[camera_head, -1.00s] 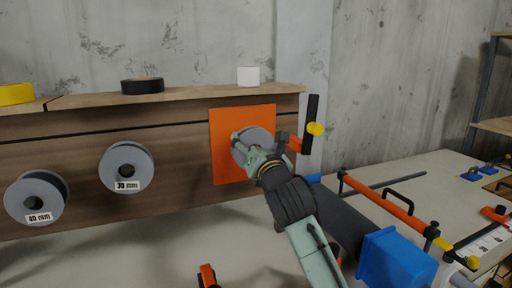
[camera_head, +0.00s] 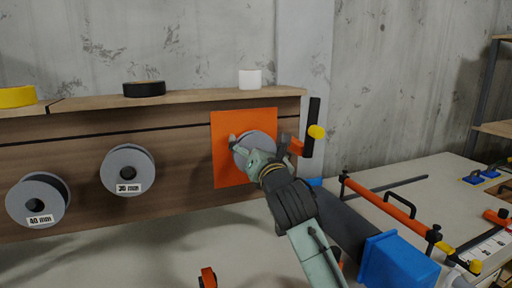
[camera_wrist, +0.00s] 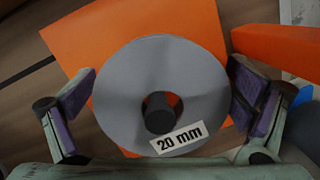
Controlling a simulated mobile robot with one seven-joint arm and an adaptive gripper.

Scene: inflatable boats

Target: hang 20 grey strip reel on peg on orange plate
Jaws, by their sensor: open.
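The grey reel labelled 20 mm (camera_wrist: 120,88) is in front of the orange plate (camera_wrist: 75,42). The dark end of the peg (camera_wrist: 159,114) shows inside the reel's centre hole, so the reel is around the peg. My gripper (camera_wrist: 163,84) is open, with one finger on each side of the reel; small gaps seem to show at the rim. In the head view the reel (camera_head: 263,138) is partly hidden by my gripper (camera_head: 258,146), and the orange plate (camera_head: 227,172) stands upright on the wooden board. How far along the peg the reel sits cannot be told.
The 30 mm reel (camera_head: 118,163) and 40 mm reel (camera_head: 25,197) hang to the left. Black (camera_head: 143,89), white (camera_head: 250,79) and yellow (camera_head: 15,96) rolls sit on the ledge. An orange-and-black clamp (camera_head: 303,147) stands close right of the plate.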

